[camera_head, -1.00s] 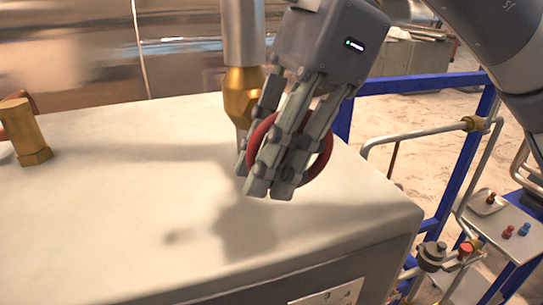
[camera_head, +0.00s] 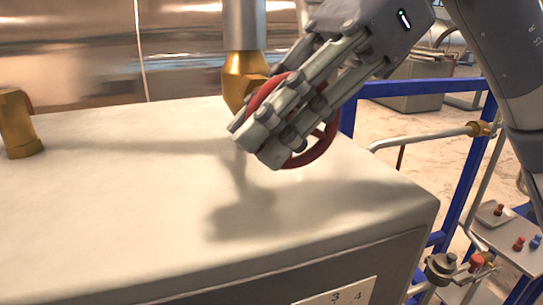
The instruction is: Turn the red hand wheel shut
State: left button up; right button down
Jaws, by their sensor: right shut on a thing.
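The red hand wheel (camera_head: 318,150) stands at the brass valve fitting (camera_head: 241,78) on the vertical grey pipe, above the white box top. My right gripper (camera_head: 262,142) reaches in from the upper right. Its fingers are shut on the wheel's rim and cover much of the wheel's left and upper part. The wheel's hub and stem are mostly hidden behind the fingers. My left gripper is not in view.
The white box top (camera_head: 120,215) is clear below the wheel. Another brass fitting (camera_head: 18,125) with a partly visible red wheel stands at the left. Blue rails (camera_head: 468,190), thin pipes and a small panel with knobs (camera_head: 515,235) lie to the right.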

jog(key=shift+g+y+b, duration=0.3)
jog(key=shift+y+b, duration=0.5)
jog(key=shift+b, duration=0.15)
jog(key=shift+r+y+b, duration=0.3)
jog(key=shift+y+b, duration=0.1)
jog(key=shift+b, duration=0.05)
jog(key=c, duration=1.6)
grip_release()
jog(key=shift+c, duration=0.2)
jog(key=shift+d, duration=0.1)
jog(key=v, duration=1.2)
jog(key=shift+w, duration=0.1)
